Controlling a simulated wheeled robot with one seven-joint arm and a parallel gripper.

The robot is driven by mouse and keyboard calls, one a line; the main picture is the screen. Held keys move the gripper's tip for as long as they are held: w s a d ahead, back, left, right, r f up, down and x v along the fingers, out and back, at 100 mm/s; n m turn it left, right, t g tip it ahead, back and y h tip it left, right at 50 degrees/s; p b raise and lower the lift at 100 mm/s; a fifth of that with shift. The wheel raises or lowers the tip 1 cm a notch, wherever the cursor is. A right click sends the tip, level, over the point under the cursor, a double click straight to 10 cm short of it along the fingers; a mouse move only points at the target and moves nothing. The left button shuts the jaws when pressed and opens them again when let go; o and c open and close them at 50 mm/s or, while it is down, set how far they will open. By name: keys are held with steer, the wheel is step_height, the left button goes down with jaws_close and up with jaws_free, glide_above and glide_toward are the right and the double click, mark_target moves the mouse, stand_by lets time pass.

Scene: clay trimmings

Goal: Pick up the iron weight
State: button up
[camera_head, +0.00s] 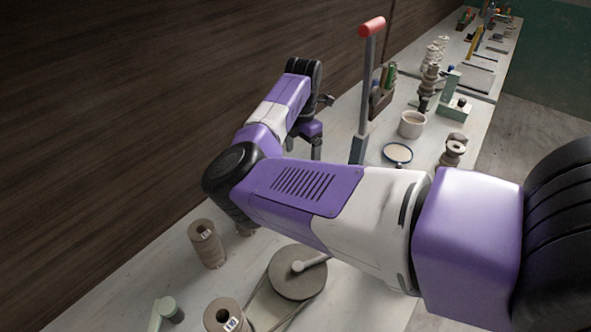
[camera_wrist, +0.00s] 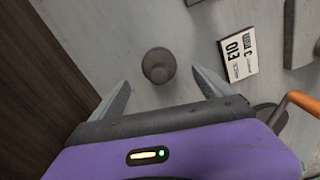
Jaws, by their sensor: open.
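A small dark grey round weight with a knob on top (camera_wrist: 158,65) stands on the grey bench top in the wrist view; I take it for the iron weight. My gripper (camera_wrist: 162,90) is open, with its two grey fingers apart on the left and right. The weight shows in the gap between them, slightly beyond the fingertips, and nothing is held. In the head view my gripper (camera_head: 316,148) points down over the bench near the wall. I cannot make out the weight there; my arm covers part of the bench.
In the wrist view a printed card (camera_wrist: 238,52) lies right of the weight, and an orange handle (camera_wrist: 304,104) is at the right edge. In the head view a red-topped lever (camera_head: 370,85), mug (camera_head: 411,126) and blue-rimmed dish (camera_head: 397,154) stand right of my gripper. A wooden wall (camera_head: 120,110) runs along the left.

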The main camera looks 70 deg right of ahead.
step_height(320, 180, down, 7)
steer(key=shift+w+f+p, duration=0.1)
steer(key=shift+f+p, duration=0.1)
steer(key=shift+p, duration=0.8)
steer(key=shift+c, duration=0.4)
steer(key=c, duration=1.8)
steer(key=shift+r, duration=0.15)
jaws_close()
